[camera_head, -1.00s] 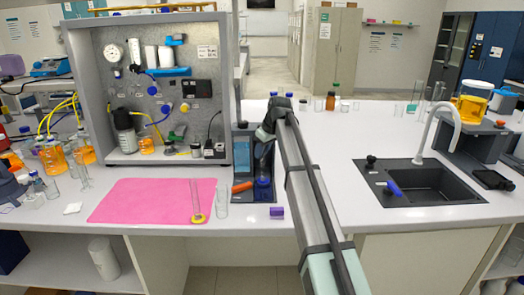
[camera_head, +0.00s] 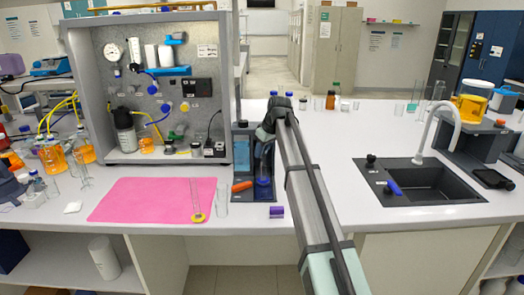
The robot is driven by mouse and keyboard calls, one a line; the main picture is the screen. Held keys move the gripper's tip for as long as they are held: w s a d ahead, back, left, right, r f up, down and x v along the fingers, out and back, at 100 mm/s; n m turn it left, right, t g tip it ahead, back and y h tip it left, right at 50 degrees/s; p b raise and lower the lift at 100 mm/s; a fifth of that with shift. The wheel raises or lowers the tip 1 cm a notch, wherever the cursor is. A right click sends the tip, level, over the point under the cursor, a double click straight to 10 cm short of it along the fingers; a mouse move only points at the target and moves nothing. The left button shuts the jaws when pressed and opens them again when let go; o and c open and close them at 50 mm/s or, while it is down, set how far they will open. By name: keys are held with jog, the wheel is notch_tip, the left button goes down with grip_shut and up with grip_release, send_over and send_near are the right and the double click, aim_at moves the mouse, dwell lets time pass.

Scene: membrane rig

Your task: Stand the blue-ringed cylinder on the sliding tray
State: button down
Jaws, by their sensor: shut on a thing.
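The blue-ringed cylinder (camera_head: 263,172) is a clear, narrow tube with a blue ring near its foot. It looks upright, low over the dark sliding tray (camera_head: 245,197) in the middle of the bench. Whether its foot touches the tray is too small to tell. My gripper (camera_head: 266,147) is at the cylinder's upper part, shut on it, and my arm partly hides the fingers.
An orange-handled piece (camera_head: 242,186) lies at the tray's left, close to the cylinder. A yellow-ringed cylinder (camera_head: 197,206) stands on the pink mat (camera_head: 140,200), with a clear glass (camera_head: 222,200) beside it. A purple piece (camera_head: 276,212) lies near the front edge.

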jog(key=shift+f, duration=0.45)
dwell(0.4)
dwell(0.3)
jog(key=c, duration=0.7)
grip_release()
jog(key=shift+r, duration=0.1)
jog(key=shift+r, duration=2.95)
jog(key=shift+d, duration=0.1)
